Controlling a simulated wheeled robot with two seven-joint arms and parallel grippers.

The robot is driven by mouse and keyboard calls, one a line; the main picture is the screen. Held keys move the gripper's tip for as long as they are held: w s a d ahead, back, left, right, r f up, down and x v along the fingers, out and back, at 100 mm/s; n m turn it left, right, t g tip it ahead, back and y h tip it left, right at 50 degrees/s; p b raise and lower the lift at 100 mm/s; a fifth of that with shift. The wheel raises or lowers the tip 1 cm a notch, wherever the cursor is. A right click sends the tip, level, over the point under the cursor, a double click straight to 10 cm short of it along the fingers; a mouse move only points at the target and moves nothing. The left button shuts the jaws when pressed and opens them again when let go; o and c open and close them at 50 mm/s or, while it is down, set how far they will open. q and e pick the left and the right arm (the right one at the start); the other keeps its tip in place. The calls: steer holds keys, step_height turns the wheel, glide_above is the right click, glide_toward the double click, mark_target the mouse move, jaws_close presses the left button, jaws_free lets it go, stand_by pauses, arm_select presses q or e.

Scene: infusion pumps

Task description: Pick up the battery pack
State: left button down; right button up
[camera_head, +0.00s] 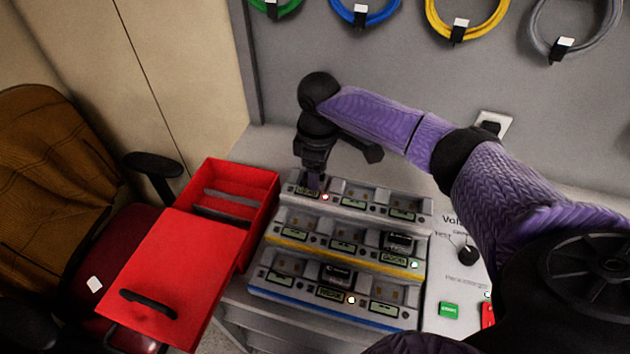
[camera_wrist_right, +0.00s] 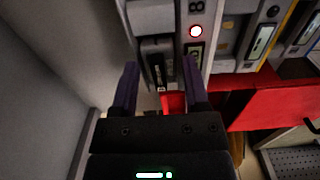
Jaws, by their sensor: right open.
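A stepped grey charging rack (camera_head: 268,290) has three rows of bays. Dark battery packs sit in the middle row's right bay (camera_head: 398,243) and the bottom row's middle bay (camera_head: 338,273). My right gripper (camera_head: 313,184) points down over the top row's left bay, beside a red light. In the right wrist view, the open fingers (camera_wrist_right: 161,88) stand on either side of a dark battery pack (camera_wrist_right: 157,62) seated in that bay. I cannot tell whether they touch it. My left gripper is not in view.
An open red box (camera_head: 262,180) with a red lid (camera_head: 180,270) stands left of the rack. A control panel with a black knob (camera_head: 468,254) is at the right. The wall with coiled cables (camera_head: 460,30) is close behind.

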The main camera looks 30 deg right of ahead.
steer(key=shift+w, duration=0.15)
steer(key=shift+c, duration=0.7)
jaws_close()
step_height(320, 180, up, 10)
steer(key=p, duration=0.2)
